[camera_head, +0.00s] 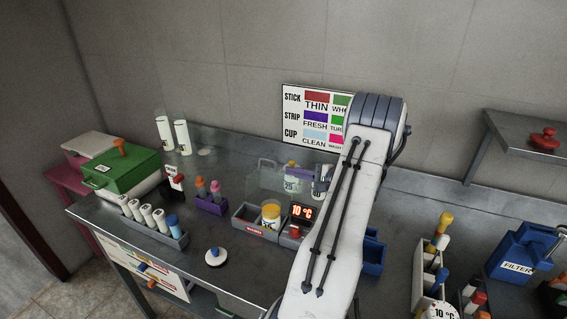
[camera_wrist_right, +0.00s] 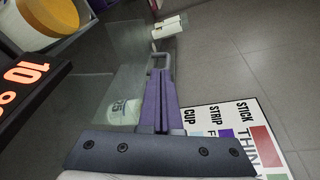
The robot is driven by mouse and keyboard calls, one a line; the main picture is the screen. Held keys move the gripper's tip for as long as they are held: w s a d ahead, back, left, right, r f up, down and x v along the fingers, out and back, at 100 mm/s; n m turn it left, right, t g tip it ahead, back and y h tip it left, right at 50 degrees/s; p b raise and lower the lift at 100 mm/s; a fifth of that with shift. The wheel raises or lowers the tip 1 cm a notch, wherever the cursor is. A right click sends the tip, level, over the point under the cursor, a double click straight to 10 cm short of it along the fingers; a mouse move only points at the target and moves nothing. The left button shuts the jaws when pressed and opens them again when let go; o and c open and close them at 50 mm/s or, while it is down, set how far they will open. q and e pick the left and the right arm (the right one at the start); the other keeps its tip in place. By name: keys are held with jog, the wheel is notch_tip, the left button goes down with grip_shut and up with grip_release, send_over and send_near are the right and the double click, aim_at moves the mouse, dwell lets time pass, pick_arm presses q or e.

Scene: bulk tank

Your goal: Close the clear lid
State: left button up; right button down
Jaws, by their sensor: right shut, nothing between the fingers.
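The clear lid (camera_head: 280,178) stands raised at the back of a grey open box (camera_head: 250,222) on the steel counter. Its see-through panel also shows in the right wrist view (camera_wrist_right: 122,70), with a grey loop handle (camera_wrist_right: 160,58) at its edge. My right gripper (camera_wrist_right: 162,85) has its purple fingers together and empty, pointing toward the handle. I cannot tell whether they touch it. My left gripper is not in view.
A yellow-capped jar (camera_head: 271,214) and a red-lit temperature display (camera_head: 302,212) are at the box. A purple rack (camera_head: 211,204) stands to its left, a blue bin (camera_head: 373,254) to its right. A sign (camera_head: 305,107) is behind. The counter front is mostly clear.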

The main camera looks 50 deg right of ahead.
jog(key=s+d+m+h, duration=0.1)
jog(key=s+d+h, duration=0.1)
jog(key=d, duration=0.1)
jog(key=w+p, duration=0.1)
jog(key=w, duration=0.1)
jog(key=w+f+p, duration=0.1)
jog(key=w, duration=0.2)
jog(key=w+p, duration=0.1)
jog(key=w, duration=0.2)
jog(key=shift+w+d+f, duration=0.15)
jog(key=shift+d+f, duration=0.15)
jog(key=shift+d, duration=0.05)
jog(key=shift+w+f, duration=0.15)
jog(key=shift+w, duration=0.25)
